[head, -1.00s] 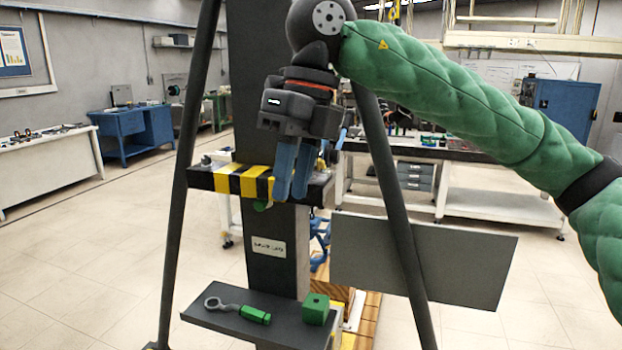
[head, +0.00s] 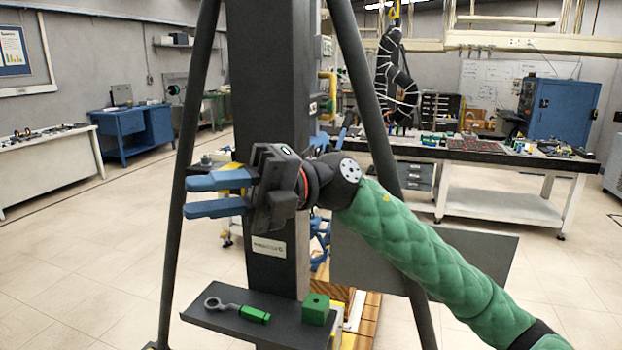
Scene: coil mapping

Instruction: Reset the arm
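My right gripper (head: 187,196) shows in the middle left of the head view, in front of the dark grey column (head: 270,100). Its two blue fingers point left and are apart, with nothing between them. My green-sleeved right arm (head: 430,255) comes in from the lower right. My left gripper does not show. The gripper and its wrist hide most of the yellow-and-black striped shelf behind them.
A low grey shelf (head: 205,317) on the column holds a ring-ended tool with a green handle (head: 255,314) and a green block (head: 316,308). Dark slanted struts (head: 187,130) flank the column. A grey panel (head: 475,265) stands behind my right arm.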

